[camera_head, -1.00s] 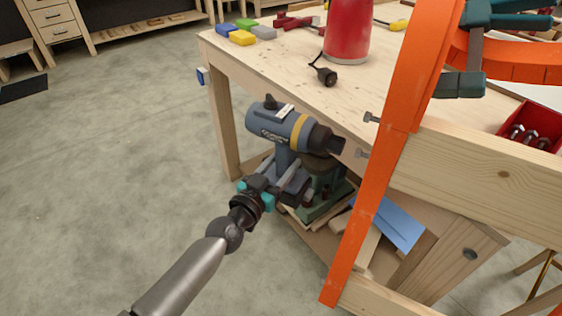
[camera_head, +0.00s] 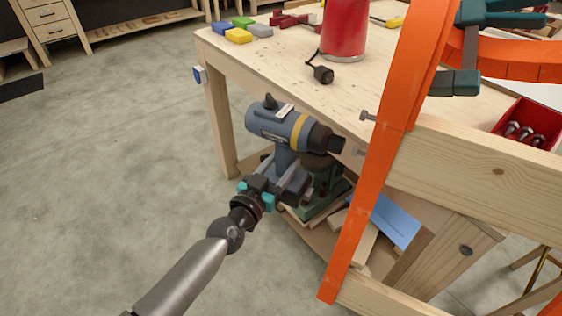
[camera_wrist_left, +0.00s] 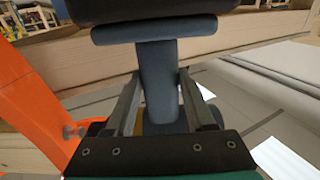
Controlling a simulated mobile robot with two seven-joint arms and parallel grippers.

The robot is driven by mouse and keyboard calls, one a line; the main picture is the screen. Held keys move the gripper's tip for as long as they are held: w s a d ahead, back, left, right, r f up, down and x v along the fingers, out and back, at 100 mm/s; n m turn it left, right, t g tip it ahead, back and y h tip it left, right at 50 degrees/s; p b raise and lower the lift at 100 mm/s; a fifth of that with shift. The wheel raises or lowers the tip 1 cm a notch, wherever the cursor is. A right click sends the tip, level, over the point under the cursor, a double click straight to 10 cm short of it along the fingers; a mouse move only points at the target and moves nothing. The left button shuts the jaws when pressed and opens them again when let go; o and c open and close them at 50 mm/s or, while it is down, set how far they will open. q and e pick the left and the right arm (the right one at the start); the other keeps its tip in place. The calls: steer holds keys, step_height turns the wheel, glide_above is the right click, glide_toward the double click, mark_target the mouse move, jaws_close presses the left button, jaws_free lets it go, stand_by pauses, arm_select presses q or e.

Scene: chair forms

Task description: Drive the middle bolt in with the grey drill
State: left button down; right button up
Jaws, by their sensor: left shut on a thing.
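The grey-blue drill (camera_head: 272,122) has a yellow ring and a dark chuck that points right. My left gripper (camera_head: 289,176) is shut on its handle and holds it beside the bench; the handle also shows between the fingers in the left wrist view (camera_wrist_left: 160,85). An upper bolt (camera_head: 368,116) and a lower bolt (camera_head: 359,152) stick out left of the orange chair form (camera_head: 378,180). The chuck is just left of the lower bolt, with a small gap apparent. I cannot tell which is the middle bolt. One bolt head (camera_wrist_left: 73,131) shows in the left wrist view. My right gripper is out of view.
The wooden bench (camera_head: 285,75) carries a red cylinder (camera_head: 345,30) and coloured blocks. A red bin (camera_head: 528,122) holds several bolts. Dark teal clamp-like parts (camera_head: 455,83) sit by the orange form. A green machine (camera_head: 322,190) is below and behind the drill.

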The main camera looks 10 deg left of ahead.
arm_select(q)
steer(key=shift+s+d+r+p, duration=0.1)
steer(key=shift+s+d+p, duration=0.05)
steer(key=shift+d+p, duration=0.4)
steer(key=shift+s+d+r+p, duration=0.15)
steer(key=shift+d+p, duration=0.15)
steer(key=shift+d, duration=0.5)
steer(key=shift+s+d+r+p, duration=0.1)
steer(key=shift+s+d+p, duration=0.05)
steer(key=shift+d+p, duration=0.4)
stand_by(3.8)
steer(key=shift+w+a+b, duration=0.25)
steer(key=shift+a+b, duration=0.05)
steer(key=shift+a, duration=0.65)
steer(key=shift+w+a+b, duration=0.3)
steer(key=shift+a+b, duration=0.05)
steer(key=shift+a, duration=0.55)
steer(key=shift+w+a+b, duration=0.25)
steer(key=shift+a+b, duration=0.05)
steer(key=shift+a, duration=0.65)
